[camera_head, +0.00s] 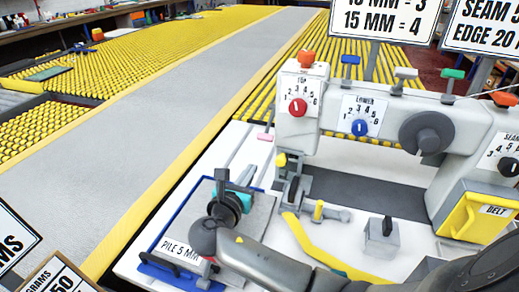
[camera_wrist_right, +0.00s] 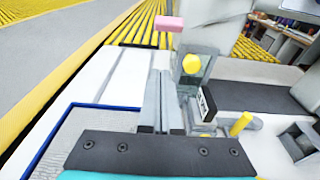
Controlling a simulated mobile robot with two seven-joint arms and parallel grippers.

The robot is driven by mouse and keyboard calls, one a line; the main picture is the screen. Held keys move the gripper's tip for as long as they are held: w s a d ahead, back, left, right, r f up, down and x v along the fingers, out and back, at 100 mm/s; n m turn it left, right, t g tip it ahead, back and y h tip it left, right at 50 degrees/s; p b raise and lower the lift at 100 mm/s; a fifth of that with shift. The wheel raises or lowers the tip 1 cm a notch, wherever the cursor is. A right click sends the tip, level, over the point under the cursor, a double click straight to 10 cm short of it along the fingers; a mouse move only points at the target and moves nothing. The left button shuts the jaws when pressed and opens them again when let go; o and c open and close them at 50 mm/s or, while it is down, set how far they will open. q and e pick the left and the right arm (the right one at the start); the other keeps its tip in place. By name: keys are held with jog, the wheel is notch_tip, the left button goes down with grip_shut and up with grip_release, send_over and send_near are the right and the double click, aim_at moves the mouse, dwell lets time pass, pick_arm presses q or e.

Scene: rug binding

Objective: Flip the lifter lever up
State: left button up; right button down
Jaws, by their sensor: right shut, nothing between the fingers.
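The sewing machine head (camera_head: 300,105) stands right of centre in the head view. A small yellow knob (camera_head: 281,160) is low on its left side, and I take it to be the lifter lever's end. In the right wrist view the yellow knob (camera_wrist_right: 191,64) sits on a grey bracket. My right gripper (camera_wrist_right: 159,76) is shut and empty, its narrow fingers just left of that bracket. I cannot tell if they touch it. In the head view my arm reaches in from the lower right and partly hides the bed. My left gripper is not in view.
A pink-tipped lever (camera_wrist_right: 169,23) rises beyond the fingers. A curved yellow bar (camera_head: 325,252) and a grey block (camera_head: 381,238) are on the white bed. A grey rug (camera_head: 140,125) runs back over yellow rollers.

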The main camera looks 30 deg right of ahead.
aim_at(269, 123)
jog(key=b+x, duration=0.3)
jog(key=x, duration=0.7)
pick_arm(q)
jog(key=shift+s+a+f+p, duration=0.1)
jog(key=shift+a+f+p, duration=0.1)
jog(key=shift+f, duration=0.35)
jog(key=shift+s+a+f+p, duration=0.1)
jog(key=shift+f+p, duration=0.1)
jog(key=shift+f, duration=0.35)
pick_arm(e)
jog(key=r, duration=0.1)
jog(key=s+a+r, duration=0.1)
jog(key=r, duration=0.1)
jog(key=shift+s+a+r, duration=0.1)
jog(key=shift+s+a, duration=0.1)
jog(key=shift+a, duration=0.15)
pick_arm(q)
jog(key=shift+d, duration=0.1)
